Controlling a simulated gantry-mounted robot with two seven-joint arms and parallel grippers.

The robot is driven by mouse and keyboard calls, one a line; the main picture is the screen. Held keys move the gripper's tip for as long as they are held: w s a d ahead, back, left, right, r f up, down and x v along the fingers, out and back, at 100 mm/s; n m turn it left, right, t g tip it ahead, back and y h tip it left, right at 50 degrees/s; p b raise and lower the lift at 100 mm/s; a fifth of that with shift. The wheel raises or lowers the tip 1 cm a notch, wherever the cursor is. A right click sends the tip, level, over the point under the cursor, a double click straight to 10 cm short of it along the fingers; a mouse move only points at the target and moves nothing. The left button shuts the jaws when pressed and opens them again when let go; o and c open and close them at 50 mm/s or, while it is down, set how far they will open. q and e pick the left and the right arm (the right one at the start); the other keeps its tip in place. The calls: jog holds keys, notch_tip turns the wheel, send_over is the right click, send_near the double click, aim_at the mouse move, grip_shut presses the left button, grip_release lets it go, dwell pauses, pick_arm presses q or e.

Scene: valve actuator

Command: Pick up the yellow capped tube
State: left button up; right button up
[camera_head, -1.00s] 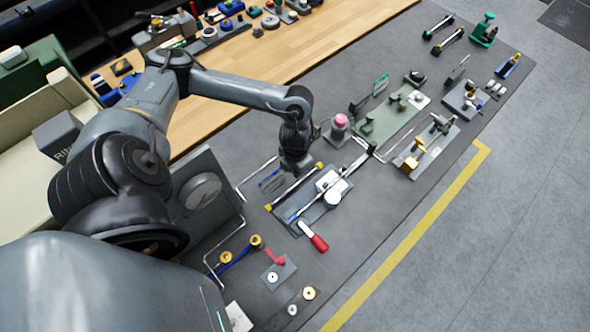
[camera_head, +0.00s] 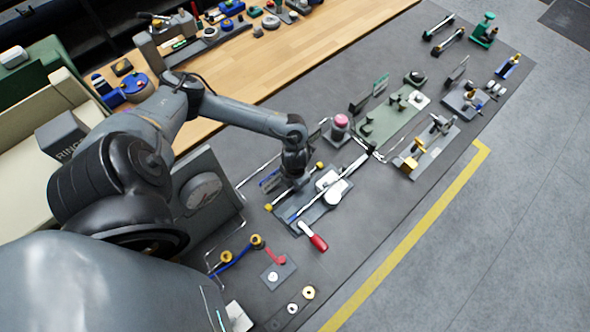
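The yellow capped tube (camera_head: 281,199) is a thin rod with a yellow cap at each end. It lies slantwise on the dark mat, beside the grey fixture plate. The near-left cap (camera_head: 268,207) and the far-right cap (camera_head: 319,165) both show. My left gripper (camera_head: 296,182) points down over the middle of the tube and hides that part of it. Its fingers are too small and dark to tell whether they are open or touch the tube. My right gripper is not in view.
A grey fixture with a long rod and white disc (camera_head: 335,191) lies right of the gripper. A red handle (camera_head: 318,242) is in front. A pink-topped knob (camera_head: 341,122) stands behind. A gauge panel (camera_head: 203,195) stands left.

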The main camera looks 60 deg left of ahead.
pick_arm(q)
jog(key=shift+c, duration=0.3)
grip_shut()
dwell(1.1)
